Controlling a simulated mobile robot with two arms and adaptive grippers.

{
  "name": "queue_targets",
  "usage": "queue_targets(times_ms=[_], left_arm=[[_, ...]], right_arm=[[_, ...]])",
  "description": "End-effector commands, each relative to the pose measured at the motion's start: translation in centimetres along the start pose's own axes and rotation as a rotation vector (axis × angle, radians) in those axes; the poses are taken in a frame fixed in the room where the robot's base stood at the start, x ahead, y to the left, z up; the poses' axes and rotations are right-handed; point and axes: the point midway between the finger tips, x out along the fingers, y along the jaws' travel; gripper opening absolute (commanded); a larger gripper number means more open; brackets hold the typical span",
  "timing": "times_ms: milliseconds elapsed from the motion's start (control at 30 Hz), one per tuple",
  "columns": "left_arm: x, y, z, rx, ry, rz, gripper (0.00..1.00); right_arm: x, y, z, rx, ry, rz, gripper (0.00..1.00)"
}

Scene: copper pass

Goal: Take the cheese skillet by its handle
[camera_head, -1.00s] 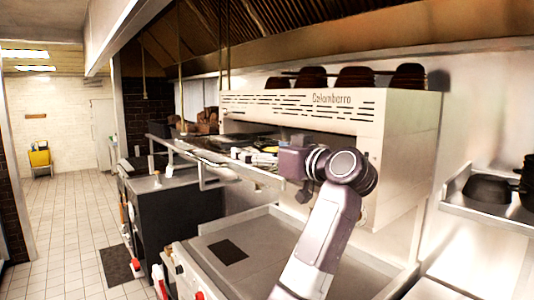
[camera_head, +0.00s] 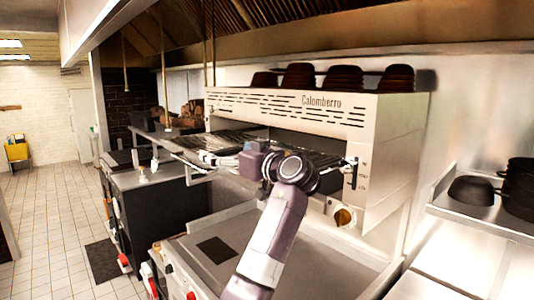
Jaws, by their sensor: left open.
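I cannot make out the cheese skillet or its handle for certain. The salamander grill (camera_head: 290,108), a steel box marked "Colomberro", has a dark slatted rack (camera_head: 232,139) under its hood. My left arm rises from the bottom of the view and bends left at this rack. My left gripper (camera_head: 205,158) is open, small in the picture, at the rack's front edge; I see nothing held in it. My arm hides part of the rack and the grill's opening. A small round brownish thing with a pale rim (camera_head: 344,216) shows below the grill's right end; I cannot tell what it is. My right gripper is out of view.
A flat steel griddle (camera_head: 330,262) lies below the grill. Dark bowls (camera_head: 336,77) stand on top of the grill. Black pots (camera_head: 472,190) stand on a steel shelf at right. The tiled floor (camera_head: 50,215) at left is clear apart from a dark mat (camera_head: 102,261).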

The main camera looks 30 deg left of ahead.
Motion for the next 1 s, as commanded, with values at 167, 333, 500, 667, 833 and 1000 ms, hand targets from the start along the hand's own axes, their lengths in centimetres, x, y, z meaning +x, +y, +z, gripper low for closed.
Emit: queue_targets(times_ms=[167, 333, 500, 667, 833, 1000], left_arm=[[0.2, 0.0, 0.1, -0.001, 0.0, 0.001, 0.94], [0.2, 0.0, 0.1, 0.0, 0.0, 0.001, 0.87], [0.2, 0.0, 0.1, 0.0, 0.0, 0.001, 0.68], [0.2, 0.1, 0.1, 0.001, -0.001, 0.001, 0.5], [0.2, 0.1, 0.2, 0.005, -0.002, 0.001, 0.32], [0.2, 0.1, 0.4, 0.009, -0.005, 0.001, 0.13]], right_arm=[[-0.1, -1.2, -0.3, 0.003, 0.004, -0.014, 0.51], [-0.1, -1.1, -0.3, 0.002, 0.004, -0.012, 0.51], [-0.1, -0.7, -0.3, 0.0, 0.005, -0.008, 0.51], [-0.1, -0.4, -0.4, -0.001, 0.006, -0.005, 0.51], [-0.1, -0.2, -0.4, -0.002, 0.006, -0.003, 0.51], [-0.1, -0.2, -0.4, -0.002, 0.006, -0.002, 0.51]])
